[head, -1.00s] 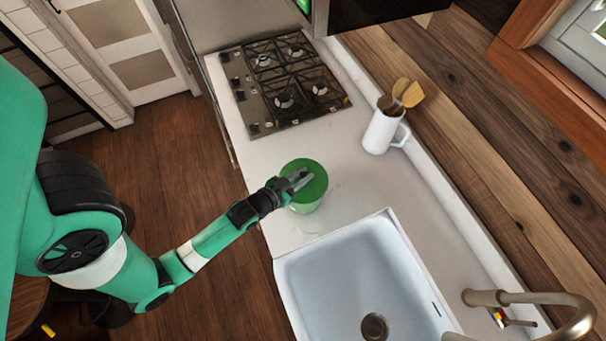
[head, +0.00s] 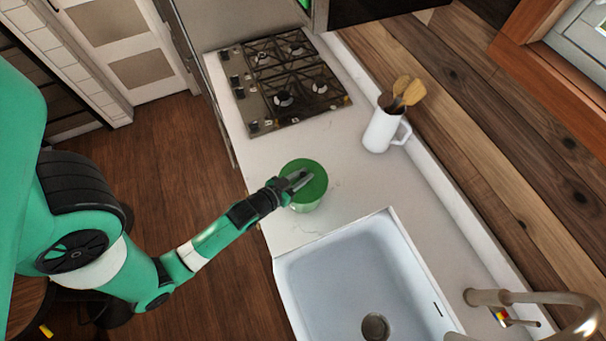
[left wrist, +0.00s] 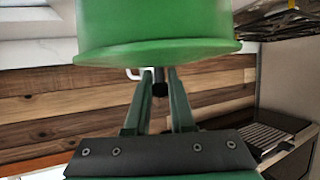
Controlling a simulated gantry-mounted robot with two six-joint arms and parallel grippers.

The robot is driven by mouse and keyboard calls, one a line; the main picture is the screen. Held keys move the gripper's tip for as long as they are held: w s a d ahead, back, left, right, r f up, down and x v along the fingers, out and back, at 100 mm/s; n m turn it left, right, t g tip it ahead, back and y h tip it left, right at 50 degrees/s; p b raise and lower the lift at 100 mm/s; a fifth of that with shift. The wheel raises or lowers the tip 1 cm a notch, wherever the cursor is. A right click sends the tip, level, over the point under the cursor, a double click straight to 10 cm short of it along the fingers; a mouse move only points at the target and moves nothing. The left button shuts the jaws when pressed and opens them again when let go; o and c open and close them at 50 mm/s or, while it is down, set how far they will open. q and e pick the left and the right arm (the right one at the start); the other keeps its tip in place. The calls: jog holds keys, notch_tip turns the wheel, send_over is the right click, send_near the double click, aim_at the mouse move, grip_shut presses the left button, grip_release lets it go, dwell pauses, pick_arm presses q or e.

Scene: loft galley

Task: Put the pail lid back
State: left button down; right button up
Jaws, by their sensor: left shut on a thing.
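The green pail (head: 308,208) stands on the white counter between the stove and the sink. Its darker green lid (head: 312,188) lies over its top and looks level. My left gripper (head: 299,180) is above the lid, shut on its small dark knob. In the left wrist view, the picture is upside down: the fingers (left wrist: 160,80) close around the knob (left wrist: 160,89), with the lid rim (left wrist: 200,52) and pail body (left wrist: 155,20) above. I see no clear gap between lid and pail. My right gripper is not in view.
A white mug (head: 381,131) with wooden utensils stands at the back by the wall. The stove (head: 285,85) is beyond the pail. The sink (head: 350,270) with its faucet (head: 540,299) is on the near side. Bare counter surrounds the pail.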

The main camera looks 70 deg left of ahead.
pick_arm(q)
jog(key=c, duration=0.7)
grip_release()
jog(key=b+v, duration=0.1)
jog(key=v, duration=0.9)
jog(key=shift+s+d, duration=0.2)
jog(key=shift+s, duration=0.2)
jog(key=shift+s+d+r, duration=0.1)
jog(key=shift+s+r, duration=0.15)
jog(key=shift+r, duration=0.05)
